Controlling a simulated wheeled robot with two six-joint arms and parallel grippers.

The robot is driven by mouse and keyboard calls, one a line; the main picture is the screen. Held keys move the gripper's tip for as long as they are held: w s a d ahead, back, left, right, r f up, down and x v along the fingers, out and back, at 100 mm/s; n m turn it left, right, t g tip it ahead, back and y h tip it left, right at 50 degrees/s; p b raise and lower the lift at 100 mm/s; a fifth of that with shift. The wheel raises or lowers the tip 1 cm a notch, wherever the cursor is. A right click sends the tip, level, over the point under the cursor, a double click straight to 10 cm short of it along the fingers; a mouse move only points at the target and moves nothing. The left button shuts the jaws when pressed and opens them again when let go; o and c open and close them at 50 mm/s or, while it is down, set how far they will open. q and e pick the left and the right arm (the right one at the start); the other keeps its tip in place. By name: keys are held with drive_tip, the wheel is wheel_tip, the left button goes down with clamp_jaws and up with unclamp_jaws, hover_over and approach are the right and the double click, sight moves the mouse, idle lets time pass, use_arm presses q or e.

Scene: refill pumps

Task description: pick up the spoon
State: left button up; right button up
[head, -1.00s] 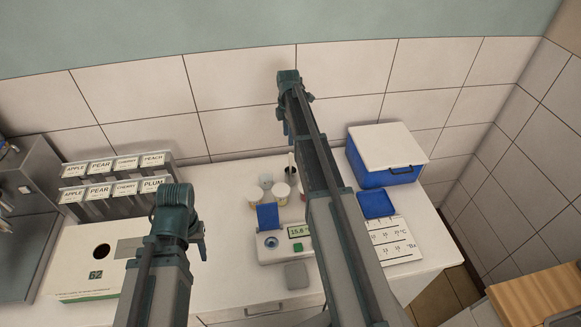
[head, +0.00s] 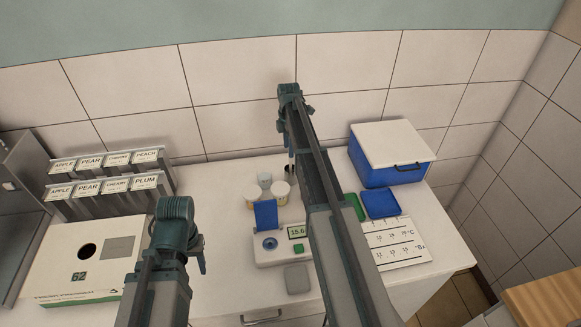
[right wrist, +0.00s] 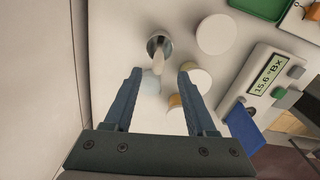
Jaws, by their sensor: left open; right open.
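The spoon (right wrist: 158,62) shows in the right wrist view as a pale handle standing tilted in a small metal cup (right wrist: 155,41). My right gripper (right wrist: 160,72) is open and empty; its fingers point at the cup, with the spoon handle seen between their tips. I cannot tell how far above it they are. In the head view the right arm reaches over the counter and partly hides a dark cup with an upright handle (head: 290,164); the right fingers are unclear there. My left gripper (head: 178,225) is over the left counter, away from the spoon, its fingers not clearly shown.
Several small tubs (head: 281,193) stand close to the cup. A meter reading 15.6 (head: 266,255) with a raised blue lid is in front. A blue box (head: 388,173), blue tray (head: 380,204) and green tray (head: 352,203) are to the right. Labelled dispensers (head: 105,185) stand left.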

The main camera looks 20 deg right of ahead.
sight(290, 161)
drive_tip(key=f+b, duration=0.4)
drive_tip(key=f, duration=0.1)
drive_tip(key=shift+w+d, duration=0.15)
drive_tip(key=shift+d, duration=0.25)
drive_tip(key=shift+r, duration=0.1)
clamp_jaws()
